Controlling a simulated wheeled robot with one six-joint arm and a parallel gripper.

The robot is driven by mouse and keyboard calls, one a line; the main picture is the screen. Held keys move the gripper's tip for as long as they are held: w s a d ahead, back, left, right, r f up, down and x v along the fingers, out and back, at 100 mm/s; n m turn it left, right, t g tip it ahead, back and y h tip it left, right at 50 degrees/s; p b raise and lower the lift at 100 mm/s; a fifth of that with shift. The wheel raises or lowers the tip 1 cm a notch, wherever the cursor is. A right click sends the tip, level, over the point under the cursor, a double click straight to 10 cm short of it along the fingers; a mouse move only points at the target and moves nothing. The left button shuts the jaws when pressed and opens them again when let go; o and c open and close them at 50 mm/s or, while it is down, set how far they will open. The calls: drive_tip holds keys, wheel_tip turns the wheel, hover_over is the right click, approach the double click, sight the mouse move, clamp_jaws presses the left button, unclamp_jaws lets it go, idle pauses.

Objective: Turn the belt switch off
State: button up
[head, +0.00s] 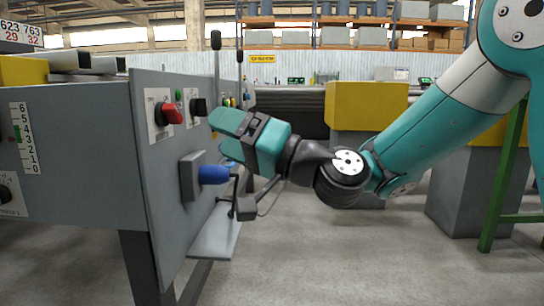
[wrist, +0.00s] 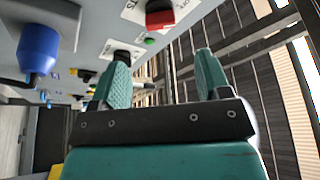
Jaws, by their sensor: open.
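A red rotary knob (head: 170,113) sits on a white plate on the side panel of the grey cabinet. A black rotary knob (head: 198,107) is beside it, farther along. In the wrist view the red knob (wrist: 160,14) is at the top and the black knob (wrist: 121,50) is near the left finger. Their labels are cut off or too small to read, so I cannot tell which is the belt switch. My gripper (head: 222,122) is close to the panel near the black knob. In the wrist view my gripper (wrist: 163,62) has its fingers apart, with nothing held between them.
A blue plug (head: 213,174) juts from a grey socket below the knobs; it also shows in the wrist view (wrist: 38,50). A small green lamp (head: 178,96) is between the knobs. A grey shelf (head: 215,235) projects low down.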

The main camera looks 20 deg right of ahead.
drive_tip(key=b+v, duration=0.7)
drive_tip(key=shift+s+d, duration=0.15)
drive_tip(key=shift+s, duration=0.05)
